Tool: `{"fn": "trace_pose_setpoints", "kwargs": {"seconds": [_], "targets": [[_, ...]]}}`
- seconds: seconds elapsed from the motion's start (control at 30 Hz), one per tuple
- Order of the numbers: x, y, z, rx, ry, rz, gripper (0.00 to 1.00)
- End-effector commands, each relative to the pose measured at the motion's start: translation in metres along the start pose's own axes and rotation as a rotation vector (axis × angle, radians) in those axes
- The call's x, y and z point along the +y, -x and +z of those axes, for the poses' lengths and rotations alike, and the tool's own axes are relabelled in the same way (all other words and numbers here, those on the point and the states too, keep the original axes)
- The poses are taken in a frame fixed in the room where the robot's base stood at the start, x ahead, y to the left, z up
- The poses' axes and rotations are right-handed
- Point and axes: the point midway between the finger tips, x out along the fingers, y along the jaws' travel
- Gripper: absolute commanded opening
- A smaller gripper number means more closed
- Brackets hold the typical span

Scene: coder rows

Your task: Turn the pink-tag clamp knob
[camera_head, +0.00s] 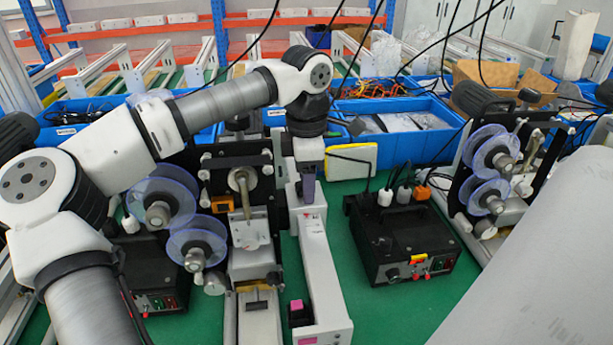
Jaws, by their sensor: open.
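A pink tag (297,304) sits on top of a small dark block (300,317) at the near left side of a long white unit (324,275). This block may be the clamp knob; its shape is too small to tell. A second small pink mark shows at the unit's front bottom edge. My gripper (307,200) points down over the far end of the white unit, well beyond the pink tag. It is open, and nothing shows held in it. I cannot tell whether its fingertips touch the unit.
Coder machines with clear blue-purple reels (196,243) stand left, and another stands right. A black control box (405,240) with cables sits right of the white unit. Blue bins (395,117) line the back. Green table (385,315) is free at the front right. Cables hang overhead.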

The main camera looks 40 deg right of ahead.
Motion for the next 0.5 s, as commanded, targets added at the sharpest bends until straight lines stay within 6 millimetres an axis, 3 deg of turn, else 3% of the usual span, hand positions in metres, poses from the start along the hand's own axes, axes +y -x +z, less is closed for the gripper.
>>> {"fn": "trace_pose_setpoints", "kwargs": {"seconds": [0.03, 0.37, 0.5], "targets": [[0.0, 0.0001, -0.0001, 0.0, 0.0, 0.0, 0.56], [0.0001, 0.0004, -0.0001, 0.0, 0.0, 0.0, 0.12], [0.0001, 0.0004, -0.0001, 0.0, -0.003, 0.0, 0.12]]}}
